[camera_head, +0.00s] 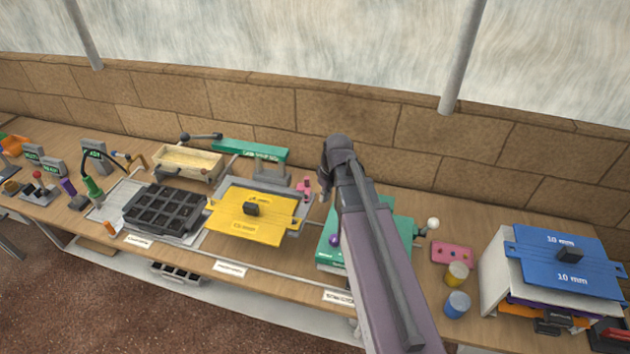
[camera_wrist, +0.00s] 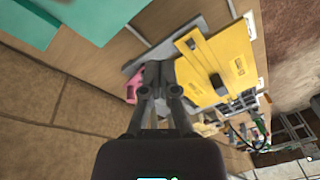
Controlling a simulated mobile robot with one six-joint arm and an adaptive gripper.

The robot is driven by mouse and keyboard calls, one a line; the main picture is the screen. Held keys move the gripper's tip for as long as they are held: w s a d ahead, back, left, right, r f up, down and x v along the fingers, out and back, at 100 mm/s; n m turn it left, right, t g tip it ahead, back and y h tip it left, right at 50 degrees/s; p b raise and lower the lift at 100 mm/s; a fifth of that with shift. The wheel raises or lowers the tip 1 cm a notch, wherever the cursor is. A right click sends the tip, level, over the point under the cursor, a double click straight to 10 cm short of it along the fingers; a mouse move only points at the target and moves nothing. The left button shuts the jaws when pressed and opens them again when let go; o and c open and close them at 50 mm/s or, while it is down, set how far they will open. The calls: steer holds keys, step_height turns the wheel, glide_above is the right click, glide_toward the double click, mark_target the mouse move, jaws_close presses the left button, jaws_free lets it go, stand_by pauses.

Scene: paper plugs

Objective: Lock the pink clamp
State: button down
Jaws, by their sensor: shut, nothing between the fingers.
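The pink clamp (camera_head: 304,188) is a small pink part at the right edge of the grey fixture that carries the yellow plate (camera_head: 262,228). In the wrist view the clamp (camera_wrist: 132,88) shows just left of my gripper's fingers, partly covered by them. My gripper (camera_wrist: 158,68) is shut and empty, its tips over the grey fixture edge beside the clamp. I cannot tell whether the fingers touch the clamp. In the head view my arm stands just right of the clamp, and my fingertips are hard to make out.
A green fixture (camera_head: 402,230) stands right of the yellow plate, partly behind my arm. A green-topped press (camera_head: 250,150) stands behind the plate, and a black grid tray (camera_head: 165,209) lies left. Yellow (camera_head: 456,275) and blue (camera_head: 457,304) pots stand at right. A brick wall closes the back.

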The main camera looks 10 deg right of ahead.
mark_target(309, 186)
steer(key=w+d+n+y, duration=0.1)
steer(key=w+d+n, duration=0.2)
steer(key=w, duration=0.3)
steer(key=w+d+n+t+y, duration=0.1)
steer(key=w+d+n, duration=0.2)
steer(key=w+d, duration=0.2)
steer(key=shift+w+r+n+b, duration=0.15)
steer(key=shift+w+n+b, duration=0.25)
steer(key=shift+w, duration=0.45)
steer(key=w+a+f+b, duration=0.1)
steer(key=a+f+b, duration=0.1)
steer(key=f+b, duration=0.1)
steer(key=w+a+f+b, duration=0.1)
steer(key=a+f+b, duration=0.1)
steer(key=f+b, duration=0.1)
steer(key=w+a+f+b, duration=0.2)
steer(key=f+b, duration=0.1)
steer(key=shift+a+f, duration=0.15)
steer(key=shift+a, duration=0.25)
steer(key=shift+a, duration=0.25)
stand_by(0.3)
